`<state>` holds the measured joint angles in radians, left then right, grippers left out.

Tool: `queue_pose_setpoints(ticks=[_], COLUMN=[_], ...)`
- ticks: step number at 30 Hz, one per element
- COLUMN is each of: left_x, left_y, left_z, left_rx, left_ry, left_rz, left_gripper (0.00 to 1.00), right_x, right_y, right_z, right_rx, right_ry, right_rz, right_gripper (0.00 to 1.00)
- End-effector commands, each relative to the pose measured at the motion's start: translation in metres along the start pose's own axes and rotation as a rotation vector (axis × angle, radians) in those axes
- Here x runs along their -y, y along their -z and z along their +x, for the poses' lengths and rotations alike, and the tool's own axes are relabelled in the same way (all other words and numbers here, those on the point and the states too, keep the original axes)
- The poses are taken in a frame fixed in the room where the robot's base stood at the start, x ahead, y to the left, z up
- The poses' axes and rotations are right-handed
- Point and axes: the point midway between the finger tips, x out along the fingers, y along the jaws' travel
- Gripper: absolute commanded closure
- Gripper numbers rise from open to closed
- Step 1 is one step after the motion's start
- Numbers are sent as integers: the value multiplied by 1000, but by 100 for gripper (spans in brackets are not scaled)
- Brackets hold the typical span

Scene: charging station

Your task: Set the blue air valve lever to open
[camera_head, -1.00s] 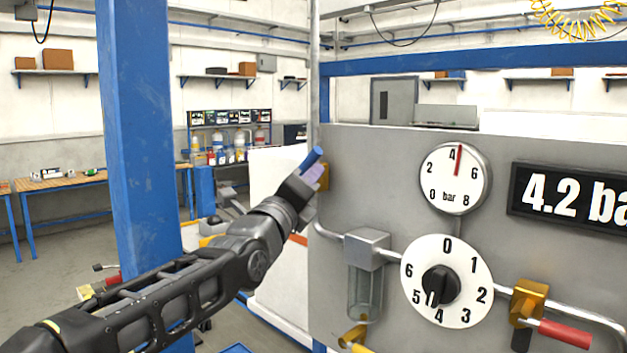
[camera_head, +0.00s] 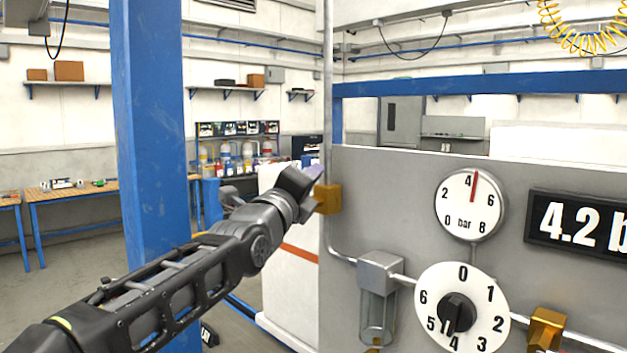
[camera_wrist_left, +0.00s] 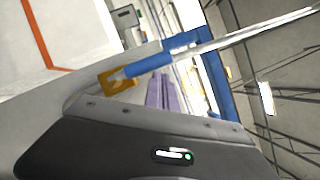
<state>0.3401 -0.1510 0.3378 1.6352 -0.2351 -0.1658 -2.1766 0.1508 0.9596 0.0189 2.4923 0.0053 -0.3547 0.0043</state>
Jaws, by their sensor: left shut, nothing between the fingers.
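The blue air valve lever (camera_wrist_left: 165,58) shows in the wrist view, running from its brass valve body (camera_wrist_left: 118,82) along the line of the pale pipe. In the head view the brass valve body (camera_head: 328,198) sits at the left edge of the grey panel. The lever is mostly hidden there behind my left gripper (camera_head: 315,200), so its exact angle is hard to tell. My left gripper is shut and empty, its fingertips beside the valve body. Its purple fingers (camera_wrist_left: 162,92) show below the lever in the wrist view; contact is unclear. My right gripper is not in view.
The grey panel (camera_head: 385,185) carries a pressure gauge (camera_head: 471,204), a "4.2" display (camera_head: 585,224), a numbered dial (camera_head: 461,305) and another brass valve (camera_head: 545,328). A blue post (camera_head: 150,130) stands beside my left arm. Workbenches and shelves are far behind.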

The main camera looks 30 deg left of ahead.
Motion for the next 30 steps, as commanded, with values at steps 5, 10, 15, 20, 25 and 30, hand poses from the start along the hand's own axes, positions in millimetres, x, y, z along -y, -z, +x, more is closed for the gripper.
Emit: queue_pose_setpoints(ticks=[5,10,15,20,25,30], left_x=[0,0,0,0,-2,-2], left_y=[-1,-2,-2,-1,1,2], left_z=[0,0,0,-4,-23,-52], left_rx=[1,1,2,2,2,1], left_ry=[0,0,0,1,2,3], left_rz=[1,1,1,1,3,2], left_gripper=[100,100,100,100,100,100], right_x=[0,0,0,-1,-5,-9], right_y=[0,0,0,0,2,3], right_z=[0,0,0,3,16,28], right_rx=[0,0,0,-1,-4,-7], right_ry=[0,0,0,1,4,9], right_rz=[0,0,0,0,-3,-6], right_gripper=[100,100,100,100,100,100])
